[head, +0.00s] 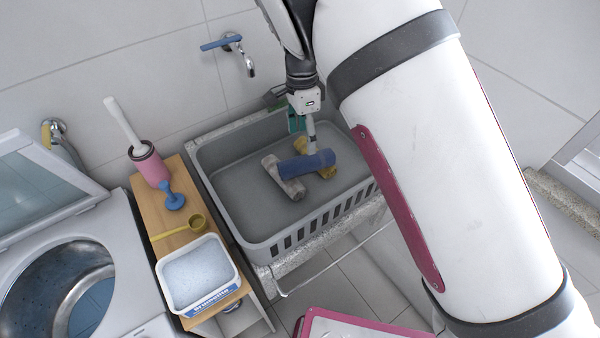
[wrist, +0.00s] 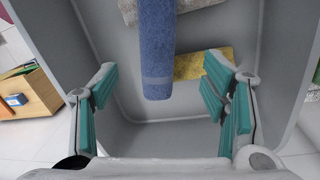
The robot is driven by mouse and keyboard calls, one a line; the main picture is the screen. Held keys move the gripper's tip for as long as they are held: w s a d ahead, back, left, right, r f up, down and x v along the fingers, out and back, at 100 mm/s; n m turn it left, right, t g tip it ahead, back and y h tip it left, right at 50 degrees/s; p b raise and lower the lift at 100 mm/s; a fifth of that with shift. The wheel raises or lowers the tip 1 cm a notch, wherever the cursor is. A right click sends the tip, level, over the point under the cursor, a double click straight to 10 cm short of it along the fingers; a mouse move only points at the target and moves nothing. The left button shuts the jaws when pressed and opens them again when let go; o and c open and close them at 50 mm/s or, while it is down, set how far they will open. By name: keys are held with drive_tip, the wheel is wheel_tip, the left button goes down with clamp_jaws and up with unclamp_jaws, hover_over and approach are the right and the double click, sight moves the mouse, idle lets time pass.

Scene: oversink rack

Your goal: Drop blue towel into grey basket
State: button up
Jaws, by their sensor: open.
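The blue towel (head: 307,163) lies rolled inside the grey basket (head: 229,211), across a beige-grey rolled towel (head: 285,180) and near a yellow one (head: 326,171). In the wrist view the blue towel (wrist: 157,50) hangs into the upper middle, with the yellow towel (wrist: 196,65) to its right and the grey basket (wrist: 130,135) around them. My gripper (wrist: 160,95) is open, its teal pads apart and empty, above the basket.
A washing machine (head: 110,250) is at far left. A wall tap (head: 232,42) is behind the basket.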

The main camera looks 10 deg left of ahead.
wheel_tip(320, 180, up, 9)
drive_tip(key=shift+w+a, duration=0.3)
drive_tip(key=shift+w, duration=0.1)
drive_tip(key=s+d+r+n+t+y, duration=0.1)
drive_tip(key=s+d+r+n, duration=0.15)
drive_tip(key=d+r, duration=0.55)
drive_tip(key=s+d+r+n+t+y, duration=0.15)
drive_tip(key=s+d+r, duration=0.25)
drive_tip(key=d+r, duration=0.5)
drive_tip(key=s+d+n+t+h, duration=0.2)
drive_tip(key=s+d+n+t, duration=0.2)
drive_tip(key=s+d, duration=1.1)
drive_tip(key=shift+s+n, duration=1.5)
drive_tip(key=shift+s, duration=0.1)
